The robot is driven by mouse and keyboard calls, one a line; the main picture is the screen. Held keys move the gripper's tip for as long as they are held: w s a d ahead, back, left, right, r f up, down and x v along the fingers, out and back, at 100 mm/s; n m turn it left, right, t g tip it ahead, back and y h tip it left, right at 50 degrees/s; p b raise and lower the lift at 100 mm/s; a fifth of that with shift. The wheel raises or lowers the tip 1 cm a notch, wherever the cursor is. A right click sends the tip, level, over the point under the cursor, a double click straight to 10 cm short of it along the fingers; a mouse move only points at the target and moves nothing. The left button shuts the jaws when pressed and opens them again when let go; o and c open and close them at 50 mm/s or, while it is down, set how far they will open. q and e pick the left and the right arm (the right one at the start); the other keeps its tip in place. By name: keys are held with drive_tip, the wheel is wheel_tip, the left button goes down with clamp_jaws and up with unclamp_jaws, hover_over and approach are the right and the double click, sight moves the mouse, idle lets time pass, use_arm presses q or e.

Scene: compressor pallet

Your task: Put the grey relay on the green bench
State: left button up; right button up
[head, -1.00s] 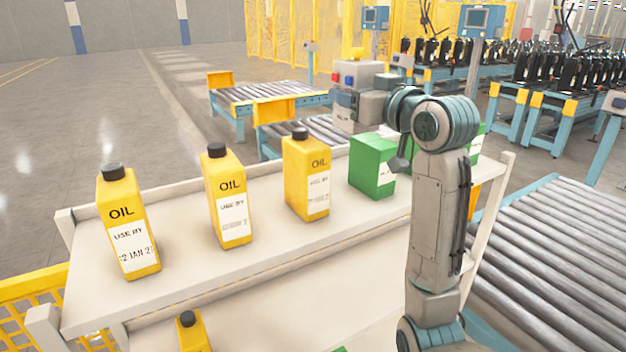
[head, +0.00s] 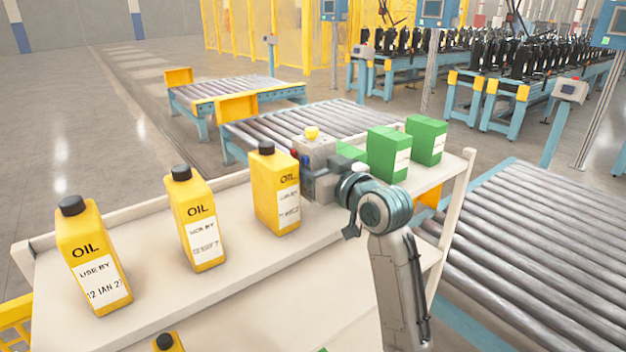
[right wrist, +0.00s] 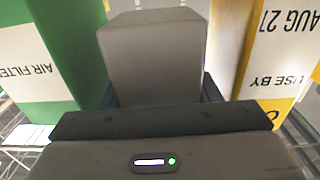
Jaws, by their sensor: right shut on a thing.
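The grey relay (head: 317,152) is a blocky grey body with red and blue parts on its left side. My right gripper (head: 325,185) is shut on it, between the right-hand oil bottle and the green boxes over the pale shelf. In the right wrist view the relay (right wrist: 155,55) stands up beyond the dark jaws (right wrist: 155,118). I cannot tell whether its underside touches the shelf. No green bench shows in the frames. My left gripper is not in view.
Yellow oil bottles (head: 195,220) line the pale shelf (head: 240,270). Green filter boxes (head: 387,152) stand to the right of the relay, one partly hidden. A roller conveyor (head: 530,240) lies at the right. More conveyors (head: 310,118) stand behind the shelf.

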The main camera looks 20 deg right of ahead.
drive_tip(key=shift+s+f+p, duration=0.1)
drive_tip(key=shift+f+p, duration=0.45)
drive_tip(key=shift+f, duration=1.65)
drive_tip(key=shift+f, duration=0.15)
drive_tip(key=o, duration=0.9)
drive_tip(key=shift+o, duration=0.2)
